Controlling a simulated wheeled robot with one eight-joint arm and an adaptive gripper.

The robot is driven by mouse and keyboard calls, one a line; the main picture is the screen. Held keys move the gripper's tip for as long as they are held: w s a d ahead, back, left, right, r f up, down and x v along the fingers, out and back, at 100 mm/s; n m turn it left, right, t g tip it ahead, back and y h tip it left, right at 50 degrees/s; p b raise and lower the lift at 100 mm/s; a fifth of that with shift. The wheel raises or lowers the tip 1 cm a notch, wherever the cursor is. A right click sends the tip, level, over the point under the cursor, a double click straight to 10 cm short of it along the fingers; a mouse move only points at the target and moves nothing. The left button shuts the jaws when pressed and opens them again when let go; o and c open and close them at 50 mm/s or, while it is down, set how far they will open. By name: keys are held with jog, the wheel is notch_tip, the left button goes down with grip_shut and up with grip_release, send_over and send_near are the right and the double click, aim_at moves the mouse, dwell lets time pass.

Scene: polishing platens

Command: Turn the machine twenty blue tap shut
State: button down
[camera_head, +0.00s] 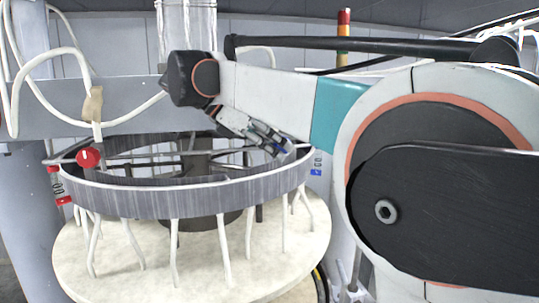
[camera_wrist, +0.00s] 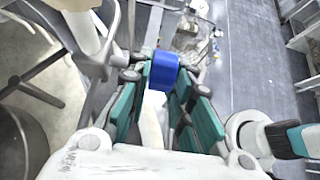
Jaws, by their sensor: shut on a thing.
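The blue tap (camera_wrist: 164,68) shows as a blue round-sided knob between my fingertips in the wrist view. My gripper (camera_wrist: 162,80) is shut on it, with one teal-padded finger on each side. In the head view, my gripper (camera_head: 276,146) reaches down to the right end of the grey ring. Only a small bit of the blue tap (camera_head: 281,148) shows there, mostly hidden by the fingers. I cannot tell how far the tap is turned. A small label with a blue mark (camera_head: 316,171) sits just right of the ring.
A red tap (camera_head: 88,156) sits at the ring's left end, above a red-marked label (camera_head: 60,192). The grey ring (camera_head: 190,201) stands over a pale round platen (camera_head: 150,275), with several white tubes hanging down. A pale hose (camera_head: 45,60) loops at upper left.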

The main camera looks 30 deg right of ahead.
jog(key=h+b, duration=0.1)
jog(key=f+h+b, duration=0.1)
jog(key=h+b, duration=0.1)
jog(key=shift+g+h+b, duration=0.3)
jog(key=shift+g, duration=0.1)
jog(key=shift+h+b, duration=0.6)
jog(key=shift+r+h, duration=0.1)
jog(key=shift+h, duration=0.2)
jog(key=c, duration=1.4)
grip_release()
jog(key=shift+c, duration=0.2)
jog(key=shift+r, duration=0.15)
notch_tip(320, 180, up, 10)
jog(key=shift+f, duration=0.1)
jog(key=shift+f, duration=0.1)
